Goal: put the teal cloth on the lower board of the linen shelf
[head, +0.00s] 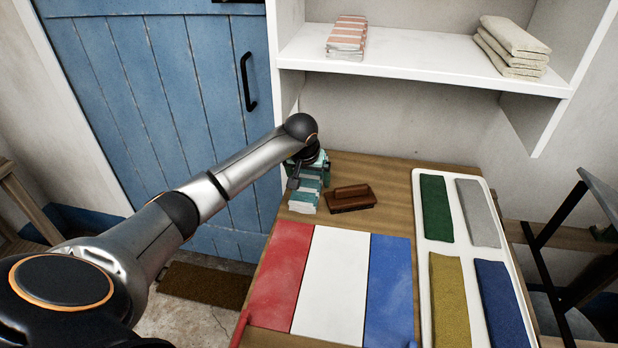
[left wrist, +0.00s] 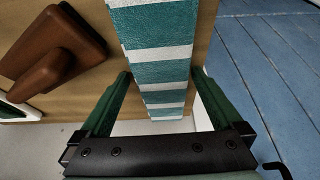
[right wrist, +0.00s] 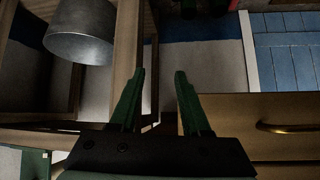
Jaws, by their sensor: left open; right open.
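The teal cloth (head: 304,201), folded and striped teal and white, lies at the back left of the wooden table. My left gripper (head: 309,174) is over it in the head view. In the left wrist view the cloth (left wrist: 160,72) runs between the two open green fingers of this gripper (left wrist: 161,76), with a narrow gap visible at each side. The linen shelf (head: 410,68) is white and hangs on the wall above the table; one board shows. My right gripper (right wrist: 160,92) is open and empty in the right wrist view; it is outside the head view.
A brown brush (head: 350,199) lies just right of the cloth. On the shelf, coral striped linen (head: 347,38) is at left and cream towels (head: 512,50) at right, with clear board between. Red, white and blue panels and a white tray (head: 427,262) of coloured cloths cover the table's front.

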